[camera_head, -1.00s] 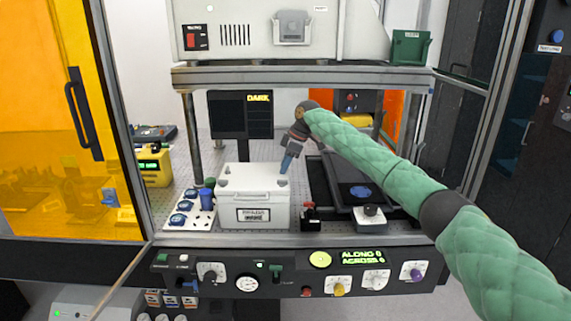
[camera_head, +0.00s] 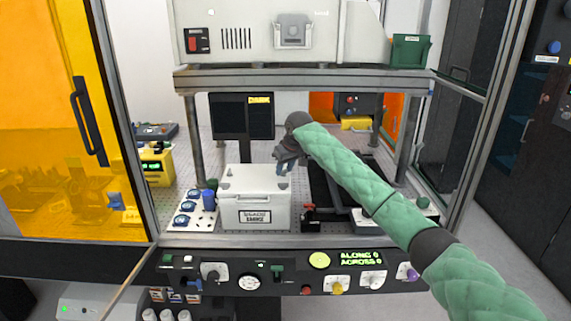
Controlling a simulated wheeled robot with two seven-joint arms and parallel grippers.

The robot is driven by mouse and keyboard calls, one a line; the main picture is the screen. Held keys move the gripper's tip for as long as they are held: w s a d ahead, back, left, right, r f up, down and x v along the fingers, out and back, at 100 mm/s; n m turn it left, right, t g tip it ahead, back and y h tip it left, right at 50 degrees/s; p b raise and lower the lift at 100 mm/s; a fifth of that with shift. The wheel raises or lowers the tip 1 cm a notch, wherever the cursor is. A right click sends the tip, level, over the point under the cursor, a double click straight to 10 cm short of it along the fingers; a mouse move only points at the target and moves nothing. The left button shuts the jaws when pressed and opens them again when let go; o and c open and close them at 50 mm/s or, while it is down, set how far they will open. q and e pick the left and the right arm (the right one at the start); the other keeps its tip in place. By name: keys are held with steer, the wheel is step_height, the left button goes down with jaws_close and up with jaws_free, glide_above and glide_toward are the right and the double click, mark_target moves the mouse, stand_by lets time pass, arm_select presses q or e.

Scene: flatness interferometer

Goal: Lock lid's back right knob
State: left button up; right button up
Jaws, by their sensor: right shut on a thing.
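A white box with a pale lid (camera_head: 252,180) stands on the perforated bench, a dark-framed label on its front. Small dark corner fittings show on the lid, among them one at the front left (camera_head: 226,184). My right gripper (camera_head: 284,168) points down at the lid's back right corner, its fingers shut on what appears to be the back right knob. The knob itself is mostly hidden by the fingers, so its turn cannot be seen. My left gripper is not in view.
A white rack with blue-topped pieces (camera_head: 187,208) stands left of the box. A red-and-black clamp (camera_head: 309,214) is close to its right. A dark screen (camera_head: 242,115) stands behind, and a metal shelf (camera_head: 300,80) spans above. The control panel (camera_head: 290,272) runs along the front.

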steer(key=m+p, duration=0.1)
steer(key=m+h, duration=0.1)
steer(key=m, duration=0.1)
steer(key=shift+s+a+r+m+t+p, duration=0.1)
steer(key=shift+a+r+m+t+p, duration=0.1)
steer(key=shift+m+t+p, duration=0.15)
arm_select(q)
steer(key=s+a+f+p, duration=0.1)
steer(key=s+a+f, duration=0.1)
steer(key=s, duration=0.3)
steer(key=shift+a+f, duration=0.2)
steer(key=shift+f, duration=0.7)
arm_select(e)
steer(key=shift+a+m+h, duration=0.1)
steer(key=shift+m+h, duration=0.6)
steer(key=shift+m, duration=0.75)
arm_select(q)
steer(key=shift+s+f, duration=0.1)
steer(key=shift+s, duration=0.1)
arm_select(e)
steer(key=shift+f, duration=0.1)
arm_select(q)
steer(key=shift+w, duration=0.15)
arm_select(e)
steer(key=o, duration=1)
